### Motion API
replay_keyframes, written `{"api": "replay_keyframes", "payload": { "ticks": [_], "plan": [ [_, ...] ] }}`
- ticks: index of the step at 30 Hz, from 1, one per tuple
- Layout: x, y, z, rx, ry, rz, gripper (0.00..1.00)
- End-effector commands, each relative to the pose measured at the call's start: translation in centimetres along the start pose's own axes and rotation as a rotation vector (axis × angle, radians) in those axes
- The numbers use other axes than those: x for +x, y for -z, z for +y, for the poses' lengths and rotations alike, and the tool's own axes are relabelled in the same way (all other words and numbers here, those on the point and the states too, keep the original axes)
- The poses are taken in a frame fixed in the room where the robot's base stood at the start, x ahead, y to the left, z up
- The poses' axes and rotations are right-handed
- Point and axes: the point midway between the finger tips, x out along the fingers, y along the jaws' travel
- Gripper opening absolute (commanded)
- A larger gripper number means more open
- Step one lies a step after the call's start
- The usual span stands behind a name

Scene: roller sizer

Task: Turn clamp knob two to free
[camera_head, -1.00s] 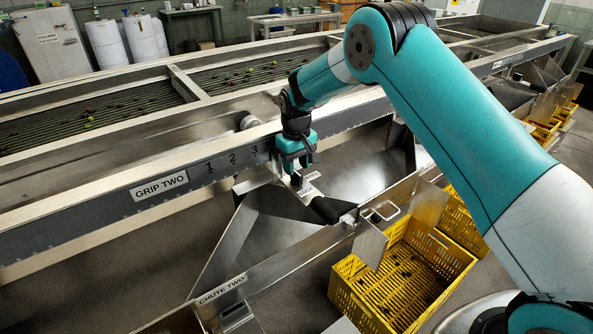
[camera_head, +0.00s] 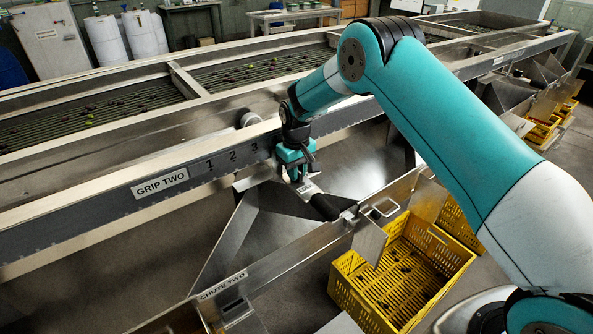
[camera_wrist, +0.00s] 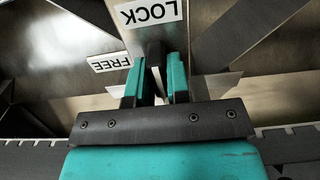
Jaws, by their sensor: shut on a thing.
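My gripper (camera_head: 299,178) is at the clamp beside the scaled rail, just right of the mark 3. In the wrist view its teal fingers (camera_wrist: 156,78) are shut on the dark clamp knob (camera_wrist: 154,54), which shows as a narrow bar between them. The fingers hide most of the knob. A LOCK label (camera_wrist: 148,13) lies just beyond the knob, and a FREE label (camera_wrist: 110,63) lies to its left. The labels appear upside down there. The knob's exact angle is hard to tell.
A black cylindrical handle (camera_head: 326,207) lies close to my gripper. The chute wall bears a CHUTE TWO label (camera_head: 222,285). Yellow crates (camera_head: 352,298) stand below at the right.

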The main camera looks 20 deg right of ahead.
Motion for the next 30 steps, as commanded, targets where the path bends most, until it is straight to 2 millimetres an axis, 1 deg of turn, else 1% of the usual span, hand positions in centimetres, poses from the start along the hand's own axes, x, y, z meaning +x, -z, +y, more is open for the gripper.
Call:
{"api": "replay_keyframes", "payload": {
  "ticks": [8,21,30],
  "plan": [
    [0.06,0.00,0.01,-0.094,0.000,0.000,0.00],
    [0.02,0.01,0.02,-0.423,0.000,0.000,0.00],
    [-0.04,0.02,0.03,-0.591,0.000,0.000,0.00]
  ]
}}
